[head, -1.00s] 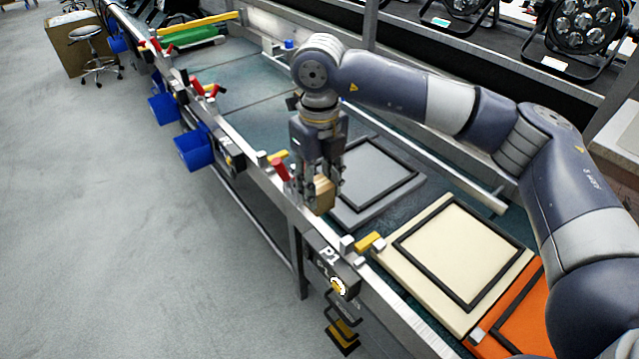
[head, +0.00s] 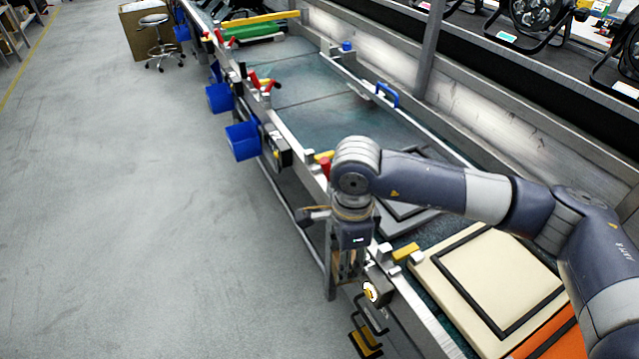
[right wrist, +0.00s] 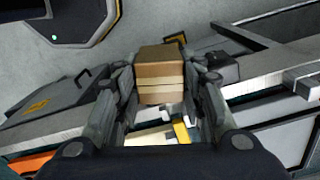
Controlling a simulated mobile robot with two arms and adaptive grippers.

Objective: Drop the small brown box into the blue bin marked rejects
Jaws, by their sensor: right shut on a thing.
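The small brown box (right wrist: 160,72) is held between the fingers of my right gripper (right wrist: 163,85) in the right wrist view. In the head view my right gripper (head: 348,272) points down at the front edge of the line, and its fingers mostly hide the box. A blue bin (head: 243,141) hangs on the front side of the line, farther along and left of the gripper. Another blue bin (head: 219,97) hangs beyond it. No rejects marking is readable on either. My left gripper is out of view.
A cream panel with a black frame (head: 450,275) lies on the line right of my gripper, with a grey panel (head: 395,222) behind the arm. Red-handled clamps (head: 262,82) stand along the front rail. The grey floor (head: 150,230) on the left is clear.

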